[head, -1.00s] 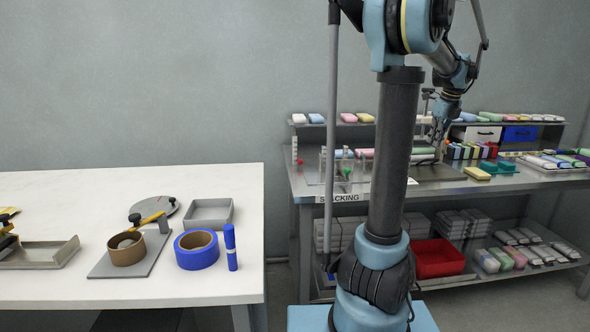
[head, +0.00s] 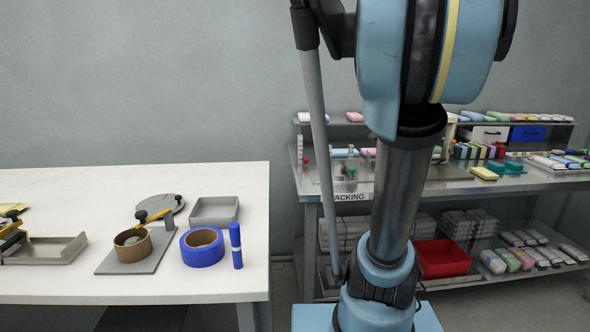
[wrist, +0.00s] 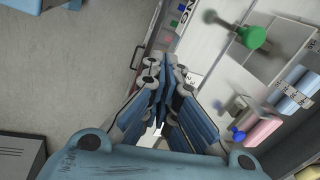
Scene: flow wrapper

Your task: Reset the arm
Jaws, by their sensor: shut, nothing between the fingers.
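My gripper (wrist: 165,75) shows in the wrist view, its blue-padded fingers together with nothing between them. It hangs above the floor and the front edge of the stacking bench, which appears tilted there. In the head view my arm rises in front of the bench (head: 352,203), and the gripper is out of that picture.
A white table (head: 60,185) at left holds a blue tape roll (head: 202,258), a blue marker (head: 236,245), a brown tape roll (head: 132,253) and a grey tray (head: 213,220). A red bin (head: 443,262) sits on the bench's lower shelf. A green knob (wrist: 252,38) shows near the gripper.

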